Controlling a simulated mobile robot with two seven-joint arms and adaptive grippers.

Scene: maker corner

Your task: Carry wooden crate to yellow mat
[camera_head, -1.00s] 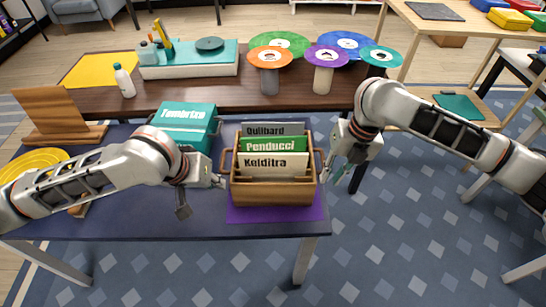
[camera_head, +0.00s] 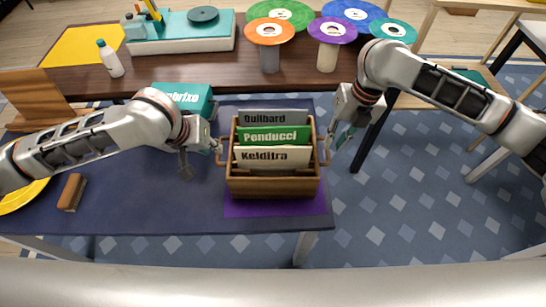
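The wooden crate (camera_head: 272,187) stands upright on a purple mat (camera_head: 275,208) at the right end of the dark blue table. It holds upright sleeves labelled Quilbard, Penducci and Kelditra. The yellow mat (camera_head: 85,46) lies on the brown table at the back left, with a bare surface. My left gripper (camera_head: 216,148) is at the crate's left handle. My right gripper (camera_head: 328,150) is at its right handle. The fingers are too small and partly hidden at the handles, so I cannot tell whether either is closed on one.
A teal box (camera_head: 183,97) sits behind my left arm. A white bottle (camera_head: 110,60) and a teal record player (camera_head: 185,34) stand beside the yellow mat. Coloured discs on stands, such as an orange one (camera_head: 270,31), line the brown table's right. Patterned floor lies right of the blue table.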

